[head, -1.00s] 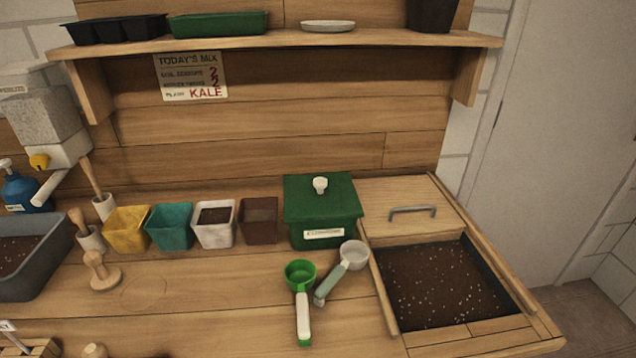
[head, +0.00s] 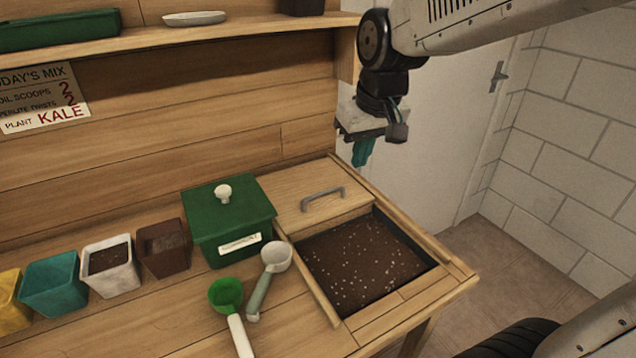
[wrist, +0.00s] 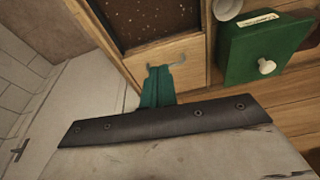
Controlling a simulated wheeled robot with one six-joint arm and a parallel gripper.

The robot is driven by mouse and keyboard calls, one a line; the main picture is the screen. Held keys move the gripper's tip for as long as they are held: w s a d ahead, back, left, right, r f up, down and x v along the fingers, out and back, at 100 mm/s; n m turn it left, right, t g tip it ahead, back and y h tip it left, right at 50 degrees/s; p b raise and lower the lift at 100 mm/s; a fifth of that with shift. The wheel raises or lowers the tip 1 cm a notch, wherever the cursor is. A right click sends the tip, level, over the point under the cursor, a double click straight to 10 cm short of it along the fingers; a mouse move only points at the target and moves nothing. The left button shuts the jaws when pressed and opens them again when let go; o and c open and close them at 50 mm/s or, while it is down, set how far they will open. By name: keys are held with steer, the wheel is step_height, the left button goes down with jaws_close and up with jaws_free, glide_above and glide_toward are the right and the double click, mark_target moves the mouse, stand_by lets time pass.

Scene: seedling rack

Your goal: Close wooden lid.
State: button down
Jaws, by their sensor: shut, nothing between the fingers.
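The wooden lid (head: 304,203) with a grey bar handle (head: 323,198) lies at the back of the soil bin in the bench's right end. The bin's opening in front of it is uncovered and shows dark soil with white specks (head: 362,262). My gripper (head: 362,155) hangs above and to the right of the lid, its teal fingers shut and empty. In the wrist view the fingers (wrist: 157,84) point toward the lid (wrist: 180,52), and they overlap part of its handle (wrist: 178,61) in the picture. No contact shows.
A green lidded box (head: 232,228) stands just left of the lid. A green scoop (head: 227,294) and a grey-white scoop (head: 276,258) lie left of the bin. Several small pots stand further left. A shelf (head: 180,33) runs above the bench, and a door (head: 425,130) is behind my gripper.

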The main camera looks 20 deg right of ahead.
steer(key=t, duration=0.1)
glide_above(318, 202)
step_height(318, 202, down, 7)
steer(key=shift+n, duration=0.4)
steer(key=x, duration=1)
steer(key=shift+w+a+f, duration=0.2)
steer(key=shift+w+f, duration=0.05)
steer(key=s, duration=0.2)
steer(key=shift+s+d+f, duration=0.1)
steer(key=shift+s+d, duration=0.2)
steer(key=shift+s+f, duration=0.2)
steer(key=shift+s, duration=0.4)
steer(key=shift+d, duration=0.1)
